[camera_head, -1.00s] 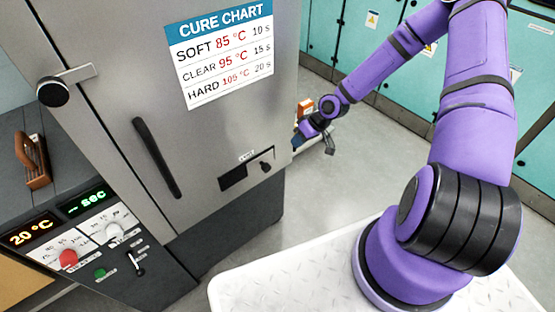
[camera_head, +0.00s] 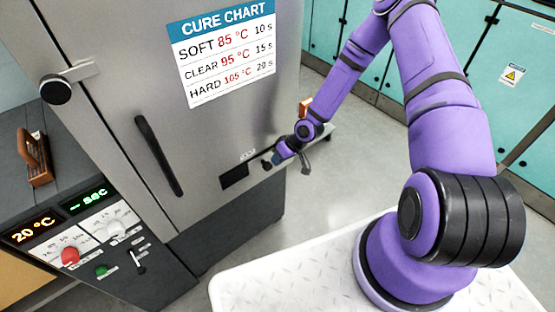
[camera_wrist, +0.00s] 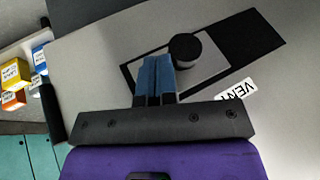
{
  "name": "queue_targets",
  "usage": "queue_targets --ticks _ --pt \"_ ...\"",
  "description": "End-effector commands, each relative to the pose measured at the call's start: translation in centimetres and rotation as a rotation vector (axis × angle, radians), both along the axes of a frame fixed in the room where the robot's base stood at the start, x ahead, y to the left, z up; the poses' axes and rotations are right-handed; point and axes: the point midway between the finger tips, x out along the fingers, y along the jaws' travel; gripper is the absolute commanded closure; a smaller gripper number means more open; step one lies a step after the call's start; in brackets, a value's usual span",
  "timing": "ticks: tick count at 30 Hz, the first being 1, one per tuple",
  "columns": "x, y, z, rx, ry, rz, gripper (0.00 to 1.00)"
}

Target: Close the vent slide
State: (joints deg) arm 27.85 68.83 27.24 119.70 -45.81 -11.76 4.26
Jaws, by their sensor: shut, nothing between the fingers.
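The vent slide is a grey plate (camera_wrist: 215,72) with a round black knob (camera_wrist: 184,47), set in a slot on the cabinet's front. A dark opening (camera_wrist: 248,42) shows beside the plate, so the vent stands open. In the head view the dark opening (camera_head: 235,176) is left of the knob (camera_head: 266,164). My gripper (camera_wrist: 155,62) is shut, its blue fingers together and empty, just beside the knob on the side away from the opening. In the head view my gripper (camera_head: 277,158) is right of the knob; contact cannot be told.
The cabinet door (camera_head: 110,85) has a long black handle (camera_head: 158,157) and a cure chart (camera_head: 226,50). A control panel (camera_head: 95,240) is at lower left. Small coloured boxes (camera_wrist: 15,75) lie at the left in the wrist view. Open floor (camera_head: 320,195) lies right of the cabinet.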

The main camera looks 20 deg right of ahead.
Motion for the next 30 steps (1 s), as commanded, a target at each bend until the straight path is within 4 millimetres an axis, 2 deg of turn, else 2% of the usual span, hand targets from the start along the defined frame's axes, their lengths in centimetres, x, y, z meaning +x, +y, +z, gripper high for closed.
queue_targets --ticks 14,20,30 --pt "-0.1 0.5 0.0 0.0 -0.001 0.002 1.0" --pt "-1.0 3.1 0.0 0.001 0.0 0.006 1.0" --pt "-2.7 8.5 0.0 0.001 0.0 0.004 1.0"
